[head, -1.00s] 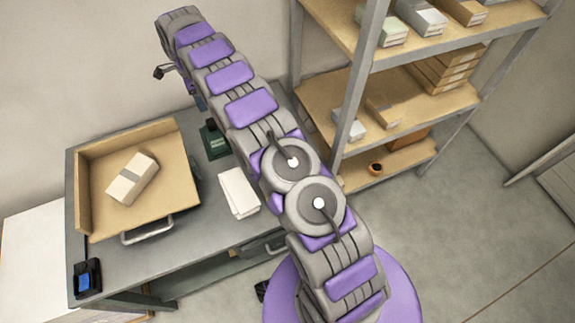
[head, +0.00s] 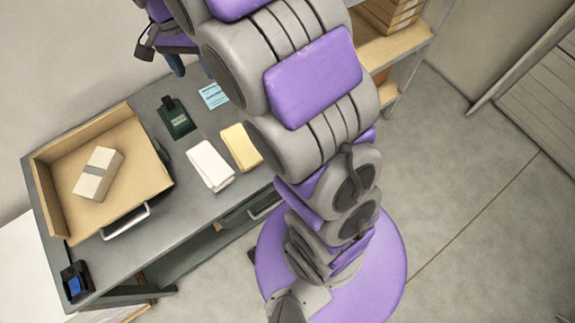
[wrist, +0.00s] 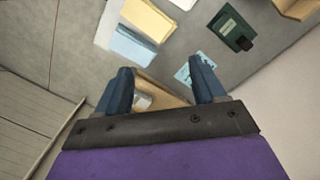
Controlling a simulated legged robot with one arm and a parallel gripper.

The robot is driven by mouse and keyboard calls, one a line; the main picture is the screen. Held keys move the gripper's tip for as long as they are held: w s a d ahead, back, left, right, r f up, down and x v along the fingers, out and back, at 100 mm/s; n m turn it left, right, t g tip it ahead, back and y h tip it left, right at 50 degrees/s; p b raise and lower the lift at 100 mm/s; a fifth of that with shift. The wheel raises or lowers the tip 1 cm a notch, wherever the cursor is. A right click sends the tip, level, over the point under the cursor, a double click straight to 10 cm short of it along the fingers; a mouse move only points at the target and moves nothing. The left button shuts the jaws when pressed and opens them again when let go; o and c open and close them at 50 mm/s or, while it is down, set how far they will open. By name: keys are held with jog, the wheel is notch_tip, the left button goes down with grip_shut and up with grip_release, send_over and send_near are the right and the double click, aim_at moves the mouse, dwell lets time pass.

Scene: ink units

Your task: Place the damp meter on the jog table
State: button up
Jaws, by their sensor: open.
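What I take to be the damp meter is a dark green flat device with a black end (head: 176,118), lying on the grey bench. It also shows in the wrist view (wrist: 230,25), at the upper right beyond the fingers. What I take to be the jog table is the tan raised-edge tray (head: 140,180) at the bench's left, with a banded paper stack (head: 98,174) on it. My gripper (head: 190,66), partly hidden by my arm, is above the back of the bench. Its blue fingers are apart in the wrist view (wrist: 160,66), with nothing held.
White (head: 210,165) and yellow (head: 241,147) paper stacks and a light blue printed card (head: 213,95) lie right of the tray. A black box with a blue screen (head: 75,282) sits at the bench's front left corner. Wooden shelves (head: 385,50) stand behind my arm.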

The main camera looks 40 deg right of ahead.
jog(key=s+d+f+n, duration=0.1)
jog(key=s+n, duration=0.3)
jog(key=s, duration=1.1)
jog(key=s+d+n, duration=0.2)
jog(key=s+n, duration=0.3)
jog(key=s, duration=1.1)
jog(key=shift+s+f+g, duration=0.3)
jog(key=shift+f+g, duration=0.05)
jog(key=shift+g, duration=0.05)
